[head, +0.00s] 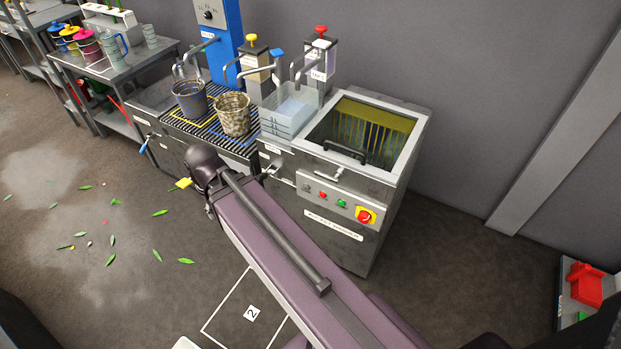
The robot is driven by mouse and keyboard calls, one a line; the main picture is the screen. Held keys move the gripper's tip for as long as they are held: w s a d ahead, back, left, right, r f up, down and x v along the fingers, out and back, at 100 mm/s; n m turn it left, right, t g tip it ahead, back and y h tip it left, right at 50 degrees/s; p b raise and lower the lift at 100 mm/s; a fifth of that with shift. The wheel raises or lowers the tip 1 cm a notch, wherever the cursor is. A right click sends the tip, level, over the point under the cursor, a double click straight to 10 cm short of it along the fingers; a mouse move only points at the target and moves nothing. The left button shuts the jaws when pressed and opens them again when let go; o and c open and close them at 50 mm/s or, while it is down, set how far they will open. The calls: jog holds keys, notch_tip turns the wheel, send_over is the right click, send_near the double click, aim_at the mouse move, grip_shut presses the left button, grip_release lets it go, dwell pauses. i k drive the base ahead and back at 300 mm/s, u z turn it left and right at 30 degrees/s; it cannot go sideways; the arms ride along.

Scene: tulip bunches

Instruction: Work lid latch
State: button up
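A steel machine (390,182) stands right of the middle, with a label and buttons on its front. Its top shows a large opening with yellow-green strips (372,128) inside. A black bar handle (345,152) lies across the front part of this opening. A small metal fitting (333,174), which looks like a latch, sits on the upper front edge; whether it is fastened is too small to tell. My arm reaches up from the bottom right and ends in a dark joint left of the machine. My gripper cannot be made out beyond that joint.
Two buckets (234,113) (190,99) stand on a striped rack left of the machine, beside a clear bin (290,112). A red stop button (365,215) is on the machine's front. Leaves lie on the open floor at left. A red item (586,284) is at far right.

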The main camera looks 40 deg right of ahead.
aim_at(339, 175)
jog(key=u, duration=1.3)
jog(key=k, duration=1)
jog(key=z, duration=1.8)
